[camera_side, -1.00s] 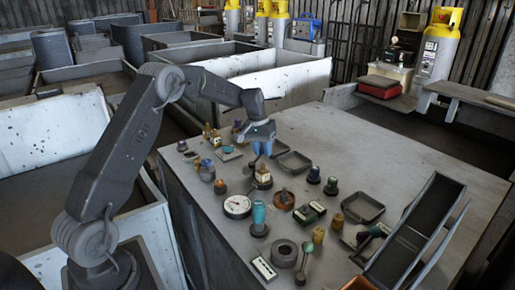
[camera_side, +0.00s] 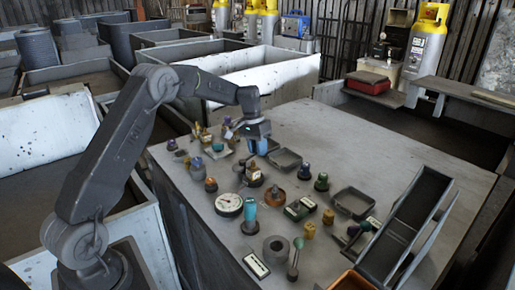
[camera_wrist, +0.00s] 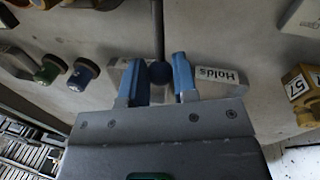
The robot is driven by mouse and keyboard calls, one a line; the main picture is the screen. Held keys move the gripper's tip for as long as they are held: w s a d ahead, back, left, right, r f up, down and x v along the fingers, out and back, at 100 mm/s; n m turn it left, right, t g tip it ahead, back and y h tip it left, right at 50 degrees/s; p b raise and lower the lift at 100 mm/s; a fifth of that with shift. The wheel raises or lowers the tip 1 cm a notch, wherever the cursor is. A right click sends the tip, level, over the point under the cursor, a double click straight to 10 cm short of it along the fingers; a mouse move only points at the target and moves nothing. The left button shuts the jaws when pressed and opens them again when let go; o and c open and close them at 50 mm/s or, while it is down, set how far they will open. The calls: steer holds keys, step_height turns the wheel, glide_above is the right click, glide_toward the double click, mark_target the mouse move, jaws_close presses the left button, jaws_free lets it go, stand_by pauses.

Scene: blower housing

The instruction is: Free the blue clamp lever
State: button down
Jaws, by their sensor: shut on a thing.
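A dark blue ball knob (camera_wrist: 160,72) on a thin dark rod (camera_wrist: 158,25) shows in the wrist view; I take it for the blue clamp lever. My gripper (camera_wrist: 157,82) has its two blue fingers on either side of this knob and is shut on it. A pale block with a "Holds" label (camera_wrist: 218,78) lies beside and partly behind the right finger. In the side view my gripper (camera_side: 259,147) points down low over the far part of the bench, and its fingers hide the lever. The lever's base is hidden.
Small parts crowd the bench (camera_side: 430,150): a white dial gauge (camera_side: 229,205), a teal-topped cylinder (camera_side: 249,214), a grey ring (camera_side: 276,249) and an orange-brown round part (camera_side: 274,195). A dark sloped chute (camera_side: 408,230) stands at right. The bench's far right is clear.

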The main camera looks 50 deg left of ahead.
steer(key=shift+d, duration=0.1)
steer(key=c, duration=0.9)
jaws_free()
step_height(320, 180, up, 14)
steer(key=a, duration=0.2)
steer(key=shift+s+a+f, duration=0.25)
steer(key=shift+a, duration=0.1)
